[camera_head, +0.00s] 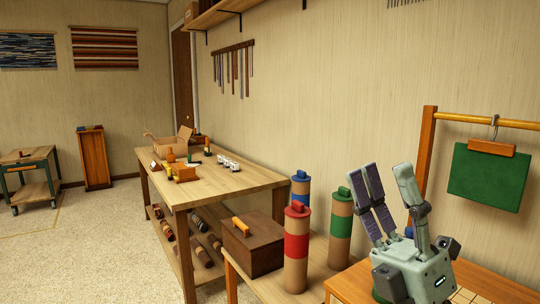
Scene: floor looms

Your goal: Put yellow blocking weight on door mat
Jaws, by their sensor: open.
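My gripper (387,168) is at the lower right with its fingers pointing up. The fingers are spread and nothing is between them. A small yellow block (184,173) sits on the long wooden table (235,183) at left centre, well away from my gripper. It may be the yellow blocking weight, but it is too small to be sure. I cannot pick out a door mat for certain. A green rectangular piece (487,178) hangs from a hanger on a wooden rail, to the right of my gripper.
Red (297,248), green (341,228) and blue-banded (300,188) cylinders stand left of my gripper. A dark box (254,250) with an orange handle is beside them. A cardboard box (168,143) and small items share the long table. Carpet (95,250) at left is clear.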

